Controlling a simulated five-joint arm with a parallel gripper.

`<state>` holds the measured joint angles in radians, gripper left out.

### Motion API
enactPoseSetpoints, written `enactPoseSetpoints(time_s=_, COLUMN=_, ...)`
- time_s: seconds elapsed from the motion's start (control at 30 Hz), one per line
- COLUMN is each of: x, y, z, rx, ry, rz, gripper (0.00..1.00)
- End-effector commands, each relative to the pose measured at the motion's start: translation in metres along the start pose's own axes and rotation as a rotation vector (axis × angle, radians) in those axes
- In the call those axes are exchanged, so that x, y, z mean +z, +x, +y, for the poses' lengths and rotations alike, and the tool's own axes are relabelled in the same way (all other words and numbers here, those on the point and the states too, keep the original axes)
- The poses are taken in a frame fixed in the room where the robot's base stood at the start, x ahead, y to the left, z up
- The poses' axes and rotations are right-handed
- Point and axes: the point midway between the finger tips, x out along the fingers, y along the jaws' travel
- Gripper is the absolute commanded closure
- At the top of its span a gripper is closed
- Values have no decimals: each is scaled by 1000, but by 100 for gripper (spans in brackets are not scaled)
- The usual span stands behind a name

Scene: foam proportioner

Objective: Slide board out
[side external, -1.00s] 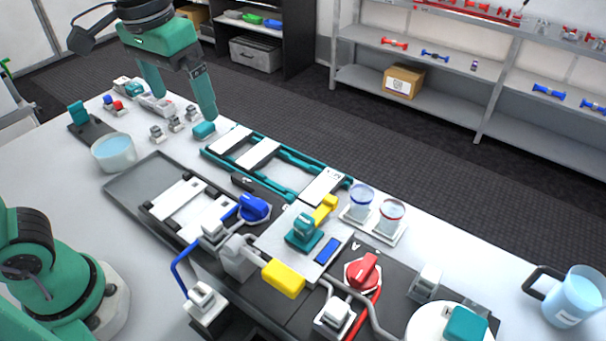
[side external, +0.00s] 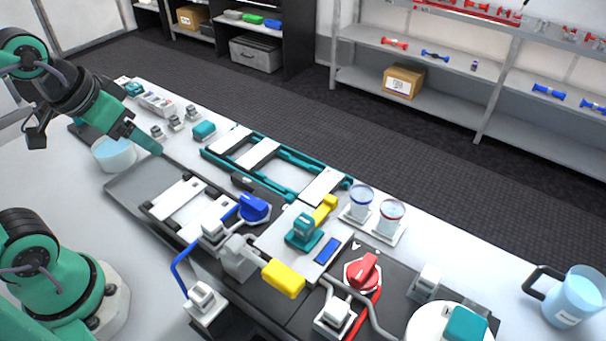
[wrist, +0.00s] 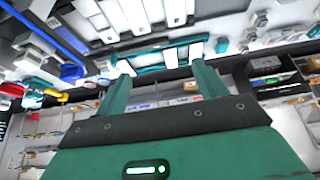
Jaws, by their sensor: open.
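My gripper (side external: 155,148) is open and empty, in the air above the back left end of the dark tray. Its two teal fingers (wrist: 160,66) stand apart in the wrist view. The dark tray (side external: 128,186) holds a rack with pale slats (side external: 182,193). Behind it lies a teal rail frame (side external: 305,165) with white slats across it; it also shows between and beyond my fingers in the wrist view (wrist: 148,47). A pale plate (side external: 272,240) carries a teal handle block (side external: 304,231). I cannot tell which of these is the board.
A blue knob (side external: 254,207), yellow handle (side external: 284,279) and red knob (side external: 363,270) stand near the middle. Two cups (side external: 361,200) sit on a small tray. A pot of blue liquid (side external: 113,155) stands below my arm. A jug (side external: 572,297) is far right.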

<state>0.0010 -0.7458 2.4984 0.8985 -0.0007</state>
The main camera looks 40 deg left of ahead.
Motion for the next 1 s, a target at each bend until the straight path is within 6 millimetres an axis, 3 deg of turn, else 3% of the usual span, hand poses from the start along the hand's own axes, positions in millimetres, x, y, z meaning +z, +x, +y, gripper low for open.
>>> enactPoseSetpoints(time_s=0.03, x=-2, y=0, z=1, rx=2, ry=0, rz=-4, gripper=39)
enactPoseSetpoints(time_s=0.17, x=-8, y=3, z=4, rx=8, ry=-1, rz=-22, gripper=62)
enactPoseSetpoints(time_s=0.57, x=-51, y=29, z=33, rx=39, ry=-7, rz=-144, gripper=62)
enactPoseSetpoints(time_s=1.0, x=-92, y=84, z=85, rx=47, ry=-9, rz=-295, gripper=62)
